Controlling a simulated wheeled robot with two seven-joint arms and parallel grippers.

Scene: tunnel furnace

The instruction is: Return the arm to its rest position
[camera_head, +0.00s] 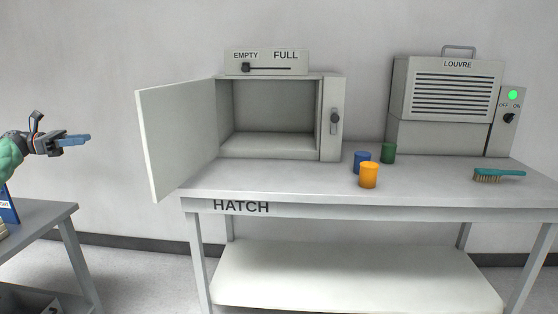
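My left gripper (76,140) is in the air at the far left, to the left of the hatch's open door and above the left table. Its blue fingers point right and are seen edge-on, so their gap does not show. Nothing clear is seen in them. My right gripper is out of view. The hatch box (228,151) stands on the table marked HATCH, with its door (178,140) swung wide open to the left. Its inside looks empty. The slider knob (245,68) above it stands at the EMPTY end.
A blue cup (361,161), an orange cup (369,176) and a green cup (388,153) stand on the hatch table (300,186). A teal brush (500,174) lies at right. The louvre unit (398,135) has a lit green lamp (512,95). A grey table (45,213) is at left.

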